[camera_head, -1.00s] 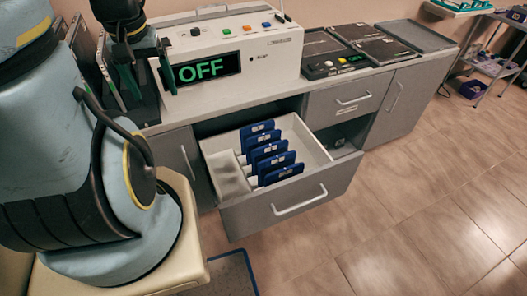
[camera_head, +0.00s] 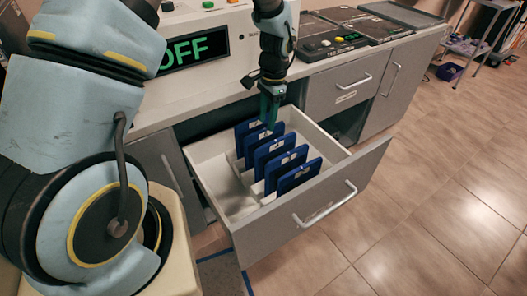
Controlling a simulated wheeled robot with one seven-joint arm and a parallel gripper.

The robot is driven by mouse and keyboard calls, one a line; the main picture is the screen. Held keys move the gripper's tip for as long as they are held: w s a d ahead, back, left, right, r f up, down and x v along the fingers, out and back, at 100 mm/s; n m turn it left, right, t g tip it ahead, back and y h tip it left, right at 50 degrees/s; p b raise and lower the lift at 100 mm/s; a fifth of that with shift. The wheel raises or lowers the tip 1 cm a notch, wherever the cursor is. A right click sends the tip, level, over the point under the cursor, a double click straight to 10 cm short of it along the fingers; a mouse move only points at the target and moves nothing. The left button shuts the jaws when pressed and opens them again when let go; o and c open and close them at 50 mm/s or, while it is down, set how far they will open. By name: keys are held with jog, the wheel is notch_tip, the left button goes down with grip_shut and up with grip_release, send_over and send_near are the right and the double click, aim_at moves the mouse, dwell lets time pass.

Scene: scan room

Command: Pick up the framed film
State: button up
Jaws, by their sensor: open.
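Several blue framed films (camera_head: 272,158) stand upright in a row inside the open drawer (camera_head: 228,205). Each has a small pale label on its top edge. Which one is the task's film, I cannot tell. My gripper (camera_head: 270,122) points down from above at the rear of the row, over the films nearest the counter. Its jaws are open with no film visibly held. Its fingertips look close to the top edges of the rear films, and I cannot tell whether they touch.
A white machine with a green lit display (camera_head: 196,50) stands on the counter behind the drawer. Flat dark panels (camera_head: 350,33) lie on the counter to the right. The drawer handle (camera_head: 325,205) sticks out in front.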

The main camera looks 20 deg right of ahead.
aim_at(264, 139)
jog(key=f, duration=0.5)
jog(key=a+f+p, duration=0.1)
jog(key=f, duration=0.2)
jog(key=shift+f, duration=0.1)
jog(key=shift+c, duration=0.4)
grip_shut()
dwell(0.9)
